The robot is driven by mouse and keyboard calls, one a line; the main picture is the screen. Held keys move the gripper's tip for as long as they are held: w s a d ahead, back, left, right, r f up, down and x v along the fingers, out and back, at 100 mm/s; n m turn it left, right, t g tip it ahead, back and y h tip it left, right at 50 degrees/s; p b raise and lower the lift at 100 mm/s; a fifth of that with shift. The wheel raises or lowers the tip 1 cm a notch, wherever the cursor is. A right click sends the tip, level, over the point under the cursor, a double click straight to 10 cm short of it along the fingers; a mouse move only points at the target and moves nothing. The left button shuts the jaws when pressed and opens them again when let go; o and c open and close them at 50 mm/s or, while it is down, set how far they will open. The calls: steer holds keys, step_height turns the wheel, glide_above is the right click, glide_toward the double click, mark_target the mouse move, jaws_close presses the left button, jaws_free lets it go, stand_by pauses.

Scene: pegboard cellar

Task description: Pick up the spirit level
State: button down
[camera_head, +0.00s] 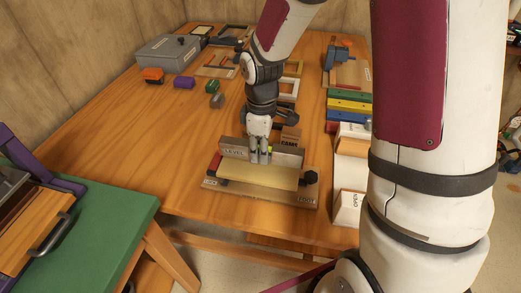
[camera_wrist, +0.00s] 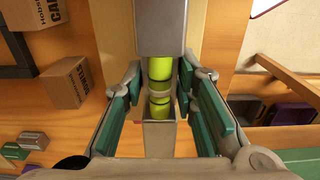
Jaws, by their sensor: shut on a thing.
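The spirit level (camera_head: 233,152) is a grey bar marked LEVEL, standing on edge behind a pale yellow board on the work table. Its yellow-green vial shows in the wrist view (camera_wrist: 160,68), between grey lengths of the bar. My gripper (camera_head: 260,158) reaches down from above onto the middle of the level. In the wrist view my fingers (camera_wrist: 160,92) lie on both sides of the bar near the vial, shut on it. The level's underside is hidden by the pale board, so I cannot tell whether it touches what is below.
The pale board (camera_head: 258,173) sits on a labelled wooden base (camera_head: 250,191) with a black knob (camera_head: 311,178). A small brown carton (camera_head: 291,137) stands close behind the level. Coloured bars (camera_head: 349,105) lie to the right. The table's left front is clear.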

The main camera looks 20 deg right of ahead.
steer(key=s+a+r+p, duration=0.1)
steer(key=s+p, duration=0.6)
steer(key=s, duration=0.7)
steer(key=shift+a+r, duration=0.25)
steer(key=shift+a, duration=0.65)
